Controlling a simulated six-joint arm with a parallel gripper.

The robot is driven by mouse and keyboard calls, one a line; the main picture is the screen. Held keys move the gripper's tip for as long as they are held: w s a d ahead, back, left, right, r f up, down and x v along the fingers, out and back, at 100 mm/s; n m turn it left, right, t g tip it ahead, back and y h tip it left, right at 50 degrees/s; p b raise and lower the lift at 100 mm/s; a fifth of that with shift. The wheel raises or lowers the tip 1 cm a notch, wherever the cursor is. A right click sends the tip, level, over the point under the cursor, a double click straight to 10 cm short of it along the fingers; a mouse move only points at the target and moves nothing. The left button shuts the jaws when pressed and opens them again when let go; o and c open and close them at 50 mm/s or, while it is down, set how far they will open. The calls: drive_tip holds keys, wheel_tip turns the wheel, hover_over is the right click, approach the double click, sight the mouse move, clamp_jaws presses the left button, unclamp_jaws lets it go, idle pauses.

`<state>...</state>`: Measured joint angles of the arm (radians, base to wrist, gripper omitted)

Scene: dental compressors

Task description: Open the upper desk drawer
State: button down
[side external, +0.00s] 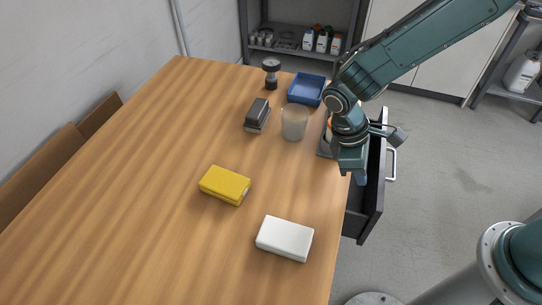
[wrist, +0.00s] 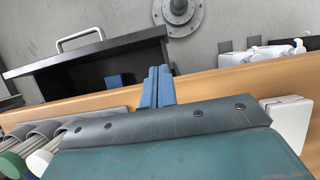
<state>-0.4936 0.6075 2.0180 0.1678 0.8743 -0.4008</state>
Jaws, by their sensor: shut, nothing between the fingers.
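A dark desk drawer (side external: 357,224) stands pulled out from the right side of the wooden desk. Its front panel carries a pale bar handle (side external: 391,164). In the wrist view the open drawer (wrist: 90,65) lies at the upper left, with its handle (wrist: 80,38) on the far side. A small blue object (wrist: 118,80) shows inside it. My gripper (side external: 360,179) is above the desk edge by the open drawer, apart from the handle. In the wrist view its blue fingers (wrist: 160,74) are together and empty. Whether this is the upper drawer I cannot tell.
On the wooden desk (side external: 150,190) are a white box (side external: 285,239), a yellow case (side external: 225,185), a frosted cup (side external: 294,123), a blue tray (side external: 306,89), a stapler-like dark object (side external: 257,115) and a grey holder, partly hidden by my arm.

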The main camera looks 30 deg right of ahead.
hover_over(370, 215)
drive_tip(key=w+a, duration=0.2)
wheel_tip(370, 215, down, 9)
drive_tip(key=shift+s+d+f, duration=0.15)
drive_tip(key=shift+d, duration=0.05)
idle(0.6)
drive_tip(key=s+d, duration=0.8)
drive_tip(key=shift+s+d, duration=0.35)
idle(0.3)
drive_tip(key=v, duration=1)
